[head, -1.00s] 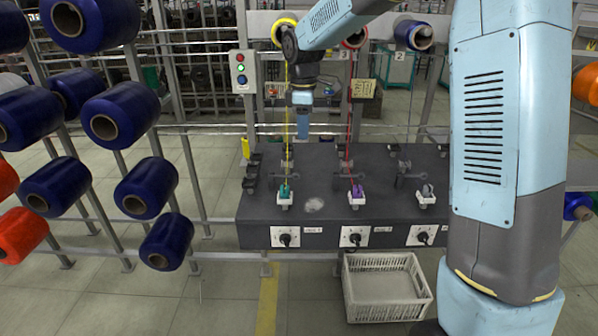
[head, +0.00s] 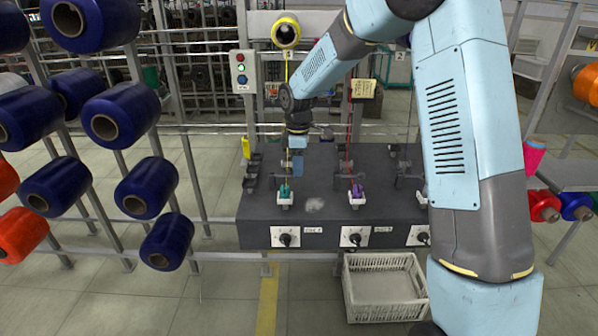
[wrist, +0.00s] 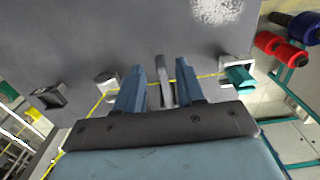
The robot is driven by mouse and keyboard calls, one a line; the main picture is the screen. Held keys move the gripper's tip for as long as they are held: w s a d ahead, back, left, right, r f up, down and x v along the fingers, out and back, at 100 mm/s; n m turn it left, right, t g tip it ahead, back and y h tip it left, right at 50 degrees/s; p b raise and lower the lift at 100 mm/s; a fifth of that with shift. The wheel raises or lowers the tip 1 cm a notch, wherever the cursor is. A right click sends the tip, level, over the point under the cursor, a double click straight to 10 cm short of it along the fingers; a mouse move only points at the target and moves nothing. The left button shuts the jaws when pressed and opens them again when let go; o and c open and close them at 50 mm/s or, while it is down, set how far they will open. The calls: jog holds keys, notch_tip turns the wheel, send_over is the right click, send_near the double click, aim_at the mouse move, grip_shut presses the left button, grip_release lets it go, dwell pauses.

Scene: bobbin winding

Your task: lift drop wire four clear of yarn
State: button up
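My gripper (head: 298,167) is low over the dark grey bench at the first, left-hand position, next to the yellow yarn (head: 286,72). In the wrist view, my gripper (wrist: 160,68) has its two blue fingers apart, with a grey metal drop wire (wrist: 164,84) standing between them and a gap on each side. No number shows on it, so I cannot confirm it is four. The yellow yarn (wrist: 210,75) runs past the fingers to the teal bobbin (wrist: 239,77); its crossing at the drop wire is partly hidden. The teal bobbin (head: 285,190) sits in a white holder.
A purple bobbin (head: 357,191) with red yarn (head: 348,120) stands to the right. Knobs (head: 286,239) line the bench front. A white crate (head: 385,287) is on the floor.

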jog(key=shift+f, duration=1.3)
grip_shut()
jog(key=shift+d, duration=0.1)
dwell(0.4)
